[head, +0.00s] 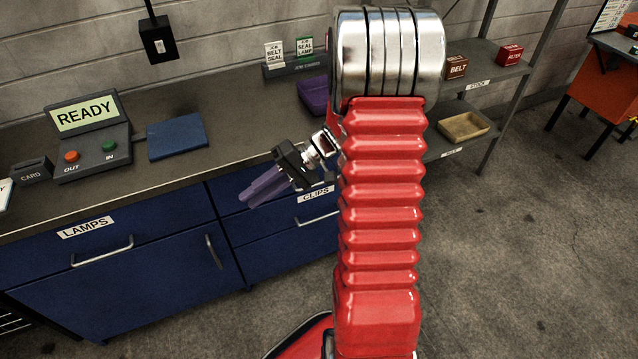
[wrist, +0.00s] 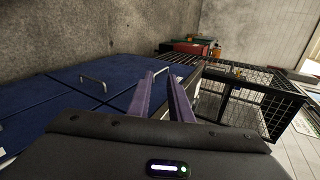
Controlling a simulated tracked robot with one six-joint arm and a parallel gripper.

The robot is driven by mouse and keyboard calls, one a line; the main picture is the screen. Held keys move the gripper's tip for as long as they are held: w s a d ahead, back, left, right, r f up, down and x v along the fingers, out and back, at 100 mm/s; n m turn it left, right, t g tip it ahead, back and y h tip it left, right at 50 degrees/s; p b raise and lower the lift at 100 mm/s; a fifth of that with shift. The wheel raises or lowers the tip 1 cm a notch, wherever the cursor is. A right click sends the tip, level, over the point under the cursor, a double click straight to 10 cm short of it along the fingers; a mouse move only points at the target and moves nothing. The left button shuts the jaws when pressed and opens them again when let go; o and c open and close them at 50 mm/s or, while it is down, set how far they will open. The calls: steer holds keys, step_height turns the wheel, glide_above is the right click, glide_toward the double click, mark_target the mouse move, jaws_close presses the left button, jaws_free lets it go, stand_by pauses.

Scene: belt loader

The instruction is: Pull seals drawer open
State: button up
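No label reading seals shows. The blue counter front has a LAMPS drawer (head: 35,255) at left and a CLIPS drawer (head: 275,245) at right. A blue drawer front (head: 225,198) above CLIPS is partly hidden behind my gripper; its label and handle do not show. All these fronts look closed. My gripper (head: 248,201), with purple fingers, is in front of that upper right drawer, pointing left and down. In the wrist view its fingers (wrist: 161,74) are apart with nothing between them. A bar handle (wrist: 93,81) on a blue front is left of the fingers, not touched.
A metal shelf (head: 490,68) stands right. The wrist view shows a black wire cage (wrist: 250,105).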

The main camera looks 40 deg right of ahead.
steer(key=w+d+f+m+t+y, duration=0.1)
steer(key=w+d+f+m+t, duration=0.2)
steer(key=d+f+t, duration=0.45)
steer(key=m+t+h, duration=0.8)
steer(key=t+h, duration=0.1)
steer(key=h, duration=0.2)
glide_toward(321, 182)
steer(key=f+v, duration=0.1)
steer(key=v, duration=0.3)
steer(key=shift+w+d+r+g, duration=0.1)
steer(key=shift+d+r+g, duration=0.1)
steer(key=shift+r+g, duration=0.05)
steer(key=shift+w, duration=0.1)
steer(key=w+r, duration=0.1)
steer(key=w, duration=0.3)
steer(key=w+a, duration=0.1)
steer(key=w, duration=0.4)
steer(key=w+r, duration=0.1)
steer(key=w, duration=0.3)
steer(key=shift+w+a+r, duration=0.2)
steer(key=shift+a+r, duration=0.1)
steer(key=shift+c, duration=0.4)
jaws_close()
steer(key=shift+f, duration=0.1)
